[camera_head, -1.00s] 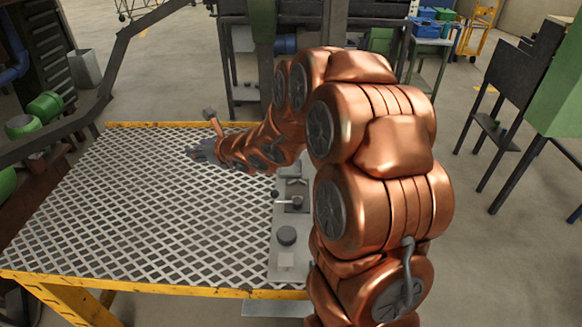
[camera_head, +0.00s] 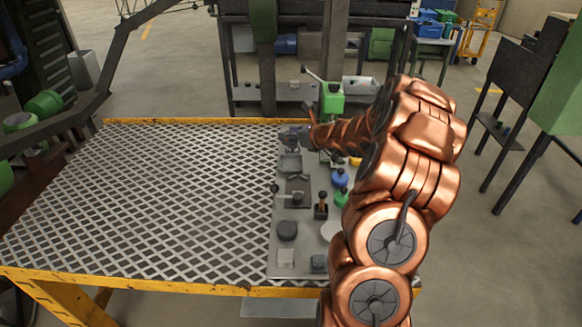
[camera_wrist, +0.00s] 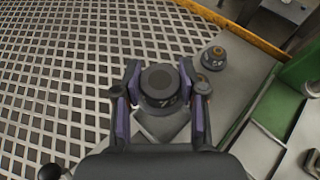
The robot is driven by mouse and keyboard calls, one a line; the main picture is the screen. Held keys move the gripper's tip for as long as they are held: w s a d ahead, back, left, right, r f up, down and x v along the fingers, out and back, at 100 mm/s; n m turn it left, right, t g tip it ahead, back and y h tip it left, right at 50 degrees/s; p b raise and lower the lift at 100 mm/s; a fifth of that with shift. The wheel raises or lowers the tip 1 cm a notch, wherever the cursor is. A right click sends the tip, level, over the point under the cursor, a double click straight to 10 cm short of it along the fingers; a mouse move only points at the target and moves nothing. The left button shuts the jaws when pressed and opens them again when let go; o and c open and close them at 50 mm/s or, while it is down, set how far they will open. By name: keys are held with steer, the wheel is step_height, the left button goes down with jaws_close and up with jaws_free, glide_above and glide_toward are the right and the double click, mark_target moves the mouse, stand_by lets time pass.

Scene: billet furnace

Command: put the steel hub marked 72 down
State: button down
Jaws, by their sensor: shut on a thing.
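In the head view my gripper (camera_head: 288,136) is over the far left part of the grey plate (camera_head: 275,262). I cannot make out the hub there. A shallow grey square tray (camera_head: 291,163) is just in front of the gripper. Whether the hub touches the plate I cannot tell.
A dark knob with a brass top (camera_wrist: 213,58) stands right of the hub. On the plate are a dark round piece (camera_head: 287,231), a blue knob (camera_head: 340,178), a green knob (camera_head: 341,198) and a black block (camera_head: 321,209). A green lever device (camera_head: 332,100) stands behind. The mesh tabletop (camera_head: 160,200) is clear.

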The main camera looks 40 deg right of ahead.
mark_target(291, 166)
steer(key=shift+d+f, duration=0.1)
steer(key=shift+f, duration=4.9)
steer(key=shift+f, duration=0.15)
steer(key=c, duration=0.7)
jaws_free()
steer(key=shift+o, duration=0.2)
